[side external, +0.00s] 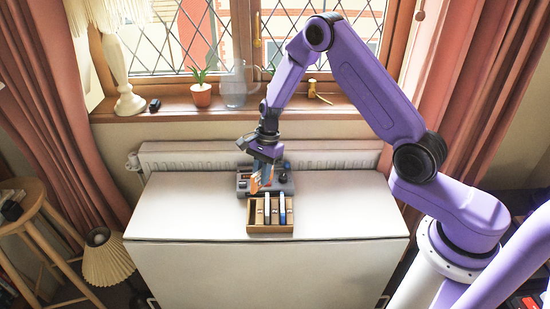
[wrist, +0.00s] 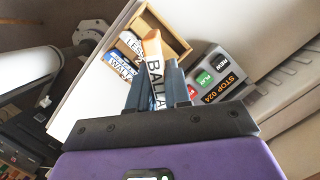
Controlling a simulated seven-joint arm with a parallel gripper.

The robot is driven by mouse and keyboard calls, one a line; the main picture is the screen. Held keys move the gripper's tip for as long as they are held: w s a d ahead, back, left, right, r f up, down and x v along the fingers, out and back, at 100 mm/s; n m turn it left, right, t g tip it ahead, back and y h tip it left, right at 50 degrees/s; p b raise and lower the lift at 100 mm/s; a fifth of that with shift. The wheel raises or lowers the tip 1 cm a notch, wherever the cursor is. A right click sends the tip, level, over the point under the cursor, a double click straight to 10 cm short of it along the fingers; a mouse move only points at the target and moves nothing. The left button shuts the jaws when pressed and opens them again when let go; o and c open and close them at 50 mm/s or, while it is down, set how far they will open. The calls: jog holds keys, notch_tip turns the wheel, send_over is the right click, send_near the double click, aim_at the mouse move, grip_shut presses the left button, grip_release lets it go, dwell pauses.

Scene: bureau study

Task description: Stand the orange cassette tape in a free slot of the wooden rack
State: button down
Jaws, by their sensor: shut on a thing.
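The orange cassette tape (side external: 255,184) is held between the fingers of my gripper (side external: 264,172), above and behind the rack in the side view. In the wrist view the tape (wrist: 154,66) shows a white spine label reading "BALLA", partly covered by the fingers (wrist: 155,92). My gripper is shut on it. The wooden rack (side external: 270,229) stands on the white table and also shows in the wrist view (wrist: 179,35). It holds labelled tapes, one pale (side external: 267,208) and one blue and white (side external: 282,209). Open space shows in the rack beside them.
A grey tape player (side external: 285,183) with coloured buttons sits right behind the rack, close to my gripper; it shows in the wrist view (wrist: 213,80). The white tabletop (side external: 185,205) is clear to both sides. A radiator (side external: 200,157) and windowsill with a plant (side external: 202,94) and jug lie behind.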

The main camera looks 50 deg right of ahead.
aim_at(251, 188)
jog(key=a+f+n, duration=0.1)
jog(key=n, duration=0.1)
jog(key=a+f+n+h, duration=0.1)
jog(key=n, duration=0.1)
jog(key=a+n+g, duration=0.1)
jog(key=a+n, duration=0.1)
jog(key=shift+s+f, duration=0.1)
jog(key=shift+f, duration=0.3)
jog(key=shift+a+f+n+h, duration=0.3)
jog(key=shift+f+n+h, duration=0.1)
jog(key=shift+n, duration=0.2)
jog(key=shift+f, duration=1.8)
jog(key=shift+f, duration=1.4)
jog(key=c, duration=0.8)
grip_release()
jog(key=shift+d, duration=0.1)
jog(key=shift+s, duration=0.1)
